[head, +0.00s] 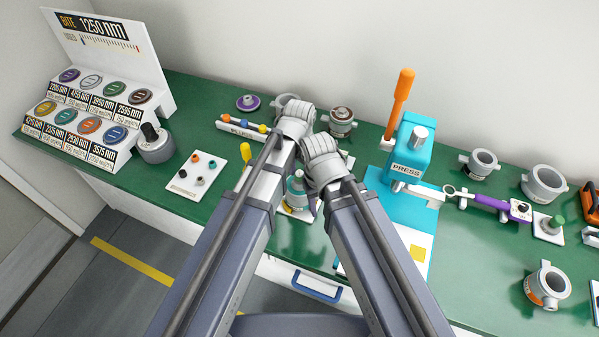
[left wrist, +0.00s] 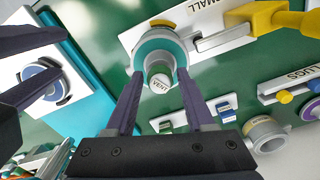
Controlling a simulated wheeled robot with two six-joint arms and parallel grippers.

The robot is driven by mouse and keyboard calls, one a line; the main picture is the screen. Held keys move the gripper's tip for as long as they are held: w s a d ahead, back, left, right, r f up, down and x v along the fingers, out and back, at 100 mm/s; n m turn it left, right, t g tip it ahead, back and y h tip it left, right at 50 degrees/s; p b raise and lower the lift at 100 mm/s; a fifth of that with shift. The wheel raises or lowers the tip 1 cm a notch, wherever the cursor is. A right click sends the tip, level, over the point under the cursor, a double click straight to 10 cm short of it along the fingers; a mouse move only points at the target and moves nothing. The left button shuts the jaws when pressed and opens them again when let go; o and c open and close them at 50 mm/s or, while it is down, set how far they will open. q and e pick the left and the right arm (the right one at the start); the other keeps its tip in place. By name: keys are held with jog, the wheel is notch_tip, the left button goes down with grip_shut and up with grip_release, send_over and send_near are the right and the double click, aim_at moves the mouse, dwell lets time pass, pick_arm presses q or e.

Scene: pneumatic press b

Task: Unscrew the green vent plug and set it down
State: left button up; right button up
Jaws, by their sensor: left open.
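The vent plug (left wrist: 160,82) has a pale round face marked VENT and a grey-green side. It sits upright in the middle of a teal-ringed grey body (left wrist: 150,42), which also shows in the head view (head: 297,200) partly behind my arms. My left gripper (left wrist: 161,74) is open, with one dark finger on each side of the plug; I cannot tell if they touch it. In the head view its fingers are mostly hidden by my arm. Two spread dark fingers at the left of the wrist view look like my right gripper (left wrist: 62,56), open, near a round blue-ringed part (left wrist: 42,82).
The teal press (head: 408,150) with its orange lever stands right of my arms. A white plate of small coloured plugs (head: 197,172) and a sign stand (head: 100,60) are at left. Several grey housings, a purple-handled tool (head: 490,202) and a green-topped knob (head: 558,222) fill the right side.

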aim_at(300, 172)
pick_arm(q)
jog(key=m, duration=0.5)
jog(key=shift+m, duration=0.3)
jog(key=m, duration=0.5)
jog(key=shift+m, duration=0.4)
jog(key=c, duration=0.7)
jog(key=n, duration=0.6)
jog(key=shift+c, duration=0.2)
jog(key=shift+r, duration=0.15)
jog(key=shift+r+p, duration=2.1)
jog(key=shift+p, duration=0.15)
